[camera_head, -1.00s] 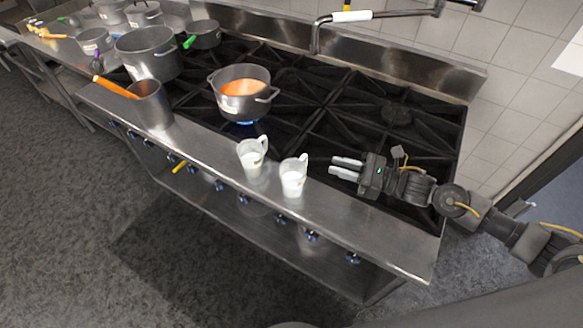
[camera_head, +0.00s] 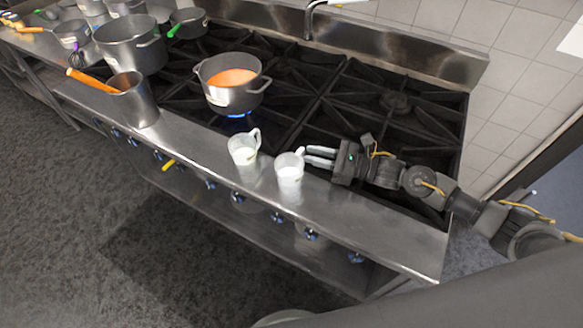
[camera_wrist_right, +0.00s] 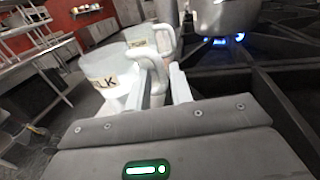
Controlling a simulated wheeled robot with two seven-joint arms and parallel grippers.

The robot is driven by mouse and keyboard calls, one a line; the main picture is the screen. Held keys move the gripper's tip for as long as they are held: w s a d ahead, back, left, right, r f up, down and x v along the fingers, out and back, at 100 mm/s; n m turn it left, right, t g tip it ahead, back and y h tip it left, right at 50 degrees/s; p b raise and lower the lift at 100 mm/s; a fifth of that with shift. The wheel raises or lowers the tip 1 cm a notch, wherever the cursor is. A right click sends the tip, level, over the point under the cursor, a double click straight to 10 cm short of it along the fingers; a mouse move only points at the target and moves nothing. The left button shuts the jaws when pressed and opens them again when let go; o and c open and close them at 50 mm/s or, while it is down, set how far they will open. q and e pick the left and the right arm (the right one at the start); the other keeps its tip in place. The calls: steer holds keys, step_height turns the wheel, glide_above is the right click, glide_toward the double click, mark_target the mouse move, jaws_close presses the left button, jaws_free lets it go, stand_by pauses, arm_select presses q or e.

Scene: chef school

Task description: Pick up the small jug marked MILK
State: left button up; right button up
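Two small white jugs stand side by side on the steel front ledge of the stove. The right-hand one (camera_head: 289,172) has its handle towards my right gripper (camera_head: 308,156). In the right wrist view the nearer jug (camera_wrist_right: 104,66) bears a label of which "LK" shows, matching MILK. The other jug (camera_head: 242,150) stands to its left; its label is too small to read. My right gripper's fingers are apart, with the MILK jug's handle (camera_wrist_right: 152,62) at or between them; whether they touch it I cannot tell. My left gripper is out of view.
A pot of orange soup (camera_head: 232,92) sits over a blue flame behind the jugs. A steel container with an orange-handled tool (camera_head: 137,104) stands left on the ledge (camera_head: 375,240). Larger pots stand at the back left. Black grates lie under my right arm.

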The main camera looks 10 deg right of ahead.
steer(key=shift+w+a, duration=0.15)
steer(key=shift+a, duration=0.1)
steer(key=shift+r, duration=0.1)
steer(key=p+x, duration=0.3)
steer(key=x, duration=0.1)
steer(key=shift+w+a+r+p, duration=0.1)
steer(key=shift+a+r+p, duration=0.05)
steer(key=shift+a+p, duration=0.15)
steer(key=shift+w+a, duration=0.15)
steer(key=shift+a, duration=0.1)
steer(key=shift+d, duration=0.1)
jaws_close()
